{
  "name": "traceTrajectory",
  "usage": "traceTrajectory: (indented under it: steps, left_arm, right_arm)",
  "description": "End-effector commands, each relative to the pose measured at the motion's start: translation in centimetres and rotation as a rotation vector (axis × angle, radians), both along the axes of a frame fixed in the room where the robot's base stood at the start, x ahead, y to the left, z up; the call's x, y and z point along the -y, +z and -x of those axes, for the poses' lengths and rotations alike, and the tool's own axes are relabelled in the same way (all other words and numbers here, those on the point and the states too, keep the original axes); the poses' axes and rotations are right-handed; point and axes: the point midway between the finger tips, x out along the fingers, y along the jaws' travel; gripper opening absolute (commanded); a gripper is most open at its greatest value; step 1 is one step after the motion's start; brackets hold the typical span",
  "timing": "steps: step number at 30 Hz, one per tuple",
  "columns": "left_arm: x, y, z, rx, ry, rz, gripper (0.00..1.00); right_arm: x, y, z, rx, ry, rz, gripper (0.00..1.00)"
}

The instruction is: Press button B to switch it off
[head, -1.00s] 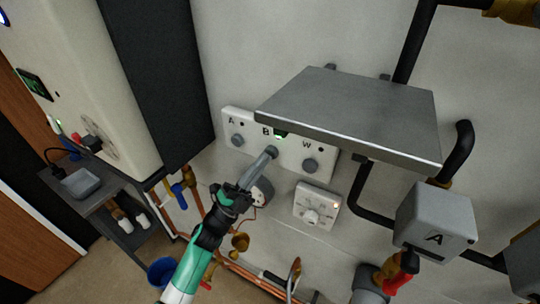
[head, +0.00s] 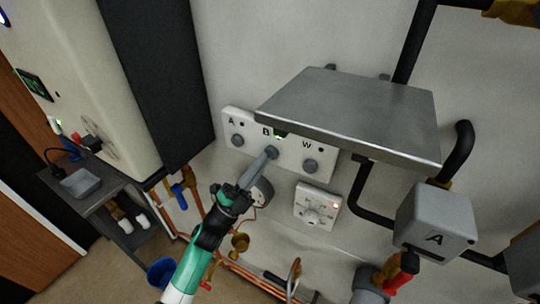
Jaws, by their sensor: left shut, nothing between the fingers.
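The white control panel (head: 291,158) on the wall carries three round grey buttons marked A, B and W. Button B (head: 272,151) is the middle one, mostly covered by my left gripper (head: 268,157). The gripper is shut and empty, its fingertips at the front of the button. I cannot tell whether they touch it or press it in. A small green light (head: 280,134) shows by the letter B, partly under the metal shelf. Button A (head: 237,140) and button W (head: 310,165) are uncovered on either side. My right gripper is not in view.
A grey metal shelf (head: 350,108) juts out just above the panel. Copper pipes run along the lower wall. A grey box marked A (head: 434,222) stands to the right.

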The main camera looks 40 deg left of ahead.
Motion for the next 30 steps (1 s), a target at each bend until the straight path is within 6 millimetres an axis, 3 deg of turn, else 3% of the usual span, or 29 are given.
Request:
traceTrajectory:
  steps: [30]
  left_arm:
    - [-0.2,0.1,-0.7,-0.001,0.001,0.000,0.00]
  right_arm:
    - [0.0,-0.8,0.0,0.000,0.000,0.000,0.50]
